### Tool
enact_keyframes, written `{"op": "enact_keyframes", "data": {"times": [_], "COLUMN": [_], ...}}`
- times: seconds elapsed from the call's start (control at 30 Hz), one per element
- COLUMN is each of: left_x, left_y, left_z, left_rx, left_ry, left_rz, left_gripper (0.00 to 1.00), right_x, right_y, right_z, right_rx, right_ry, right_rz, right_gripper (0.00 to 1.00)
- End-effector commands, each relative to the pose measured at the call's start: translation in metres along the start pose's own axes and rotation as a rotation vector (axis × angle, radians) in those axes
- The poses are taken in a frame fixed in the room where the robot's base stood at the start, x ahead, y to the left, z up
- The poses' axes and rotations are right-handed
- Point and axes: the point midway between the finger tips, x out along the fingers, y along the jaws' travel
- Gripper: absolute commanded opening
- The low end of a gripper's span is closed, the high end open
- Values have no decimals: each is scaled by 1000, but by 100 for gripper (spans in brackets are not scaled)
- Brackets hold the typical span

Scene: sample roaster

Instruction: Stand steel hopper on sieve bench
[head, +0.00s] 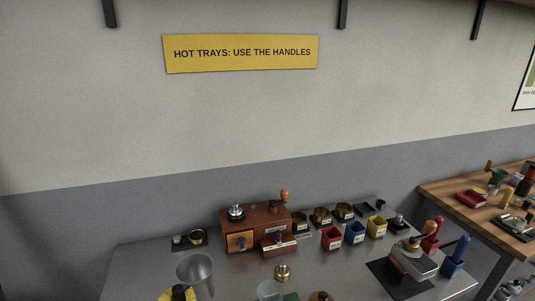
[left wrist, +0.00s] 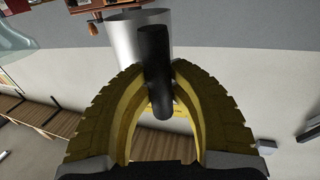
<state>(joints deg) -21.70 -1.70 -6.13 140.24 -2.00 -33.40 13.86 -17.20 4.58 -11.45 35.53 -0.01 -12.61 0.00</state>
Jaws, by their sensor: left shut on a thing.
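The steel hopper (head: 195,270) is a grey metal cup, wide at the top, at the front left of the head view. Its body shows at the top of the left wrist view (left wrist: 123,38), with a black handle (left wrist: 155,75) pointing at the camera. My left gripper (head: 178,294), with yellow ribbed fingers, is shut on this handle; its fingers (left wrist: 160,85) lie on both sides of it. The hopper shows against the steel-topped bench (head: 140,262); its base and any contact are unclear. Which bench is the sieve bench is not labelled. My right gripper is not in view.
A wooden grinder-like box (head: 262,222) stands behind, with red (head: 332,239), blue (head: 354,233) and yellow (head: 376,227) bins to its right. A clear glass vessel (head: 269,290) and brass weight (head: 282,273) stand right of the hopper. A cluttered wooden table (head: 455,203) is far right.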

Motion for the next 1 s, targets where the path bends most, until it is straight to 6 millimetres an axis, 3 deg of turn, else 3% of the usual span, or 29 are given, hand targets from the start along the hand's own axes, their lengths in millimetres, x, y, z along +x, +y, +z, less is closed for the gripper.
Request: {"op": "enact_keyframes", "data": {"times": [0.47,0.67,1.0], "left_x": [4,22,74], "left_y": [0,0,7], "left_z": [-6,-37,-102], "left_rx": [-1,-2,-3], "left_ry": [3,9,13], "left_rz": [0,0,13], "left_gripper": [0,0,0], "right_x": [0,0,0], "right_y": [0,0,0], "right_z": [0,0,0], "right_rx": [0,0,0], "right_ry": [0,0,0], "right_rz": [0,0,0], "right_gripper": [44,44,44]}}
